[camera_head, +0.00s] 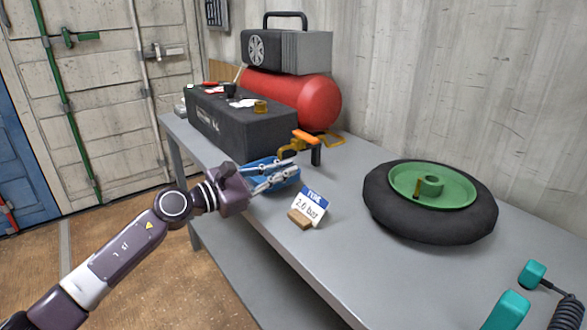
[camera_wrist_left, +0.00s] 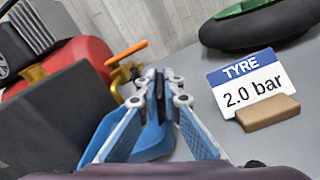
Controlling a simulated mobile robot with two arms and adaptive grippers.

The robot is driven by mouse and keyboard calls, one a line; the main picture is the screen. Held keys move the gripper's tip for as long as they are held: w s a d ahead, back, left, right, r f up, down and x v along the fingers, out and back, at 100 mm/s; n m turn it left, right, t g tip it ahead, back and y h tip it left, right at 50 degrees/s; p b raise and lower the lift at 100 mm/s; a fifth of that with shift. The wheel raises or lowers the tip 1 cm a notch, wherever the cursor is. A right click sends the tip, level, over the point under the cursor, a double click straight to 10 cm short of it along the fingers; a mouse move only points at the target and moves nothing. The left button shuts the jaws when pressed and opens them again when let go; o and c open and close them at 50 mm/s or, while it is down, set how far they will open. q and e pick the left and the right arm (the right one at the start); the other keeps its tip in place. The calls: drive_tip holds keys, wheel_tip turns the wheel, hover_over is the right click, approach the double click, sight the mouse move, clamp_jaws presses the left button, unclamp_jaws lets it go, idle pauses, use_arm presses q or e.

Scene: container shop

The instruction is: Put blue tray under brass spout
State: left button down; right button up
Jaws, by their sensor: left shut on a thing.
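The blue tray (camera_head: 287,183) is in the jaws of my left gripper (camera_head: 283,174), at the near edge of the grey bench. In the left wrist view the fingers close on the tray (camera_wrist_left: 152,143) and cover part of it. In the left wrist view the brass piece (camera_wrist_left: 118,80) is ahead and left of the fingertips. Whether the tray touches the bench is unclear. My right gripper is not in view.
A black box (camera_head: 240,125) stands left of the lever, with a red tank (camera_head: 305,98) behind it. A tyre price-style card reading "2.0 bar" (camera_head: 309,208) stands close right of the tray. A wheel with green hub (camera_head: 430,200) lies farther right on the bench (camera_head: 345,250).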

use_arm(q)
drive_tip(key=shift+w+d+f, duration=0.65)
drive_tip(key=shift+d+f, duration=0.3)
drive_tip(key=shift+d, duration=0.05)
drive_tip(key=shift+s+a+r, duration=0.15)
drive_tip(key=shift+s+a, duration=0.15)
drive_tip(key=shift+a, duration=0.4)
drive_tip(key=shift+d+b, duration=0.2)
drive_tip(key=shift+b, duration=0.1)
drive_tip(key=c, duration=2.1)
unclamp_jaws()
drive_tip(key=shift+d, duration=0.1)
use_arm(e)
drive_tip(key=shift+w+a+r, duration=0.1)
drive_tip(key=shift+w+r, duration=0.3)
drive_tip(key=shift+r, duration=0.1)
